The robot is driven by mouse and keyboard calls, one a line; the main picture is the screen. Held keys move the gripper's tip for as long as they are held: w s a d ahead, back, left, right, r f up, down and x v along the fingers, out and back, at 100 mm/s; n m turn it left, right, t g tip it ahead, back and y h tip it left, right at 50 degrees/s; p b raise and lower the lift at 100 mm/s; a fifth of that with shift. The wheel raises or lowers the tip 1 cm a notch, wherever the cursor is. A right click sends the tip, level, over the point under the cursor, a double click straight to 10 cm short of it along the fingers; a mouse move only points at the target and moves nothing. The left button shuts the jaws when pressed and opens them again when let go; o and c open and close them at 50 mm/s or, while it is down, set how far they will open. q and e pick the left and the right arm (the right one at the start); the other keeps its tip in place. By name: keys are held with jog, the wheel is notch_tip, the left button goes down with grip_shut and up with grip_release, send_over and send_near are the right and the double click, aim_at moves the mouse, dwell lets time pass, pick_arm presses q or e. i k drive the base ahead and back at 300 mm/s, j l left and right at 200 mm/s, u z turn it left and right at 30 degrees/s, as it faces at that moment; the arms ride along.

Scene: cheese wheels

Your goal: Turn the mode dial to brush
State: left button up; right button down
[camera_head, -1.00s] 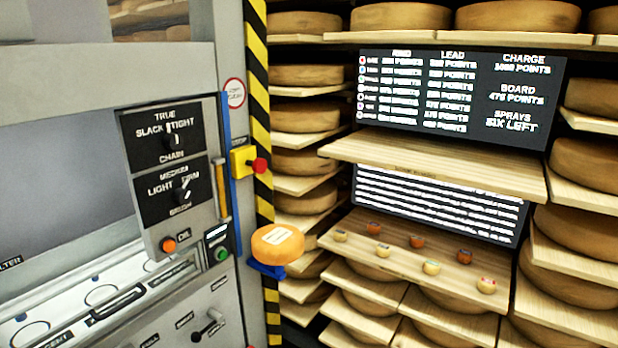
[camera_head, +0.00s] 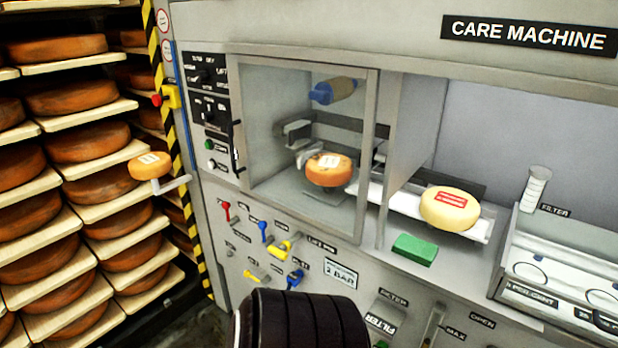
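A black dial panel (camera_head: 208,92) is on the left end of the care machine's front. It carries an upper dial (camera_head: 203,76) and a lower dial (camera_head: 208,115), each with small white lettering around it. The upper lettering seems to include "DRY", but most of it is too small to read, so I cannot tell for sure which is the mode dial or where its pointer stands. Neither gripper can be made out in the head view, and nothing is seen touching the dials.
A glazed chamber (camera_head: 300,215) holds an orange cheese wheel (camera_head: 329,170). A pale wheel (camera_head: 450,208) and a green block (camera_head: 414,249) lie to its right. Coloured valves (camera_head: 287,246) sit below. A red stop button (camera_head: 157,100) and cheese racks (camera_head: 75,165) are at left.

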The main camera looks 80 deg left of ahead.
aim_at(202, 76)
jog(key=u, duration=2.25)
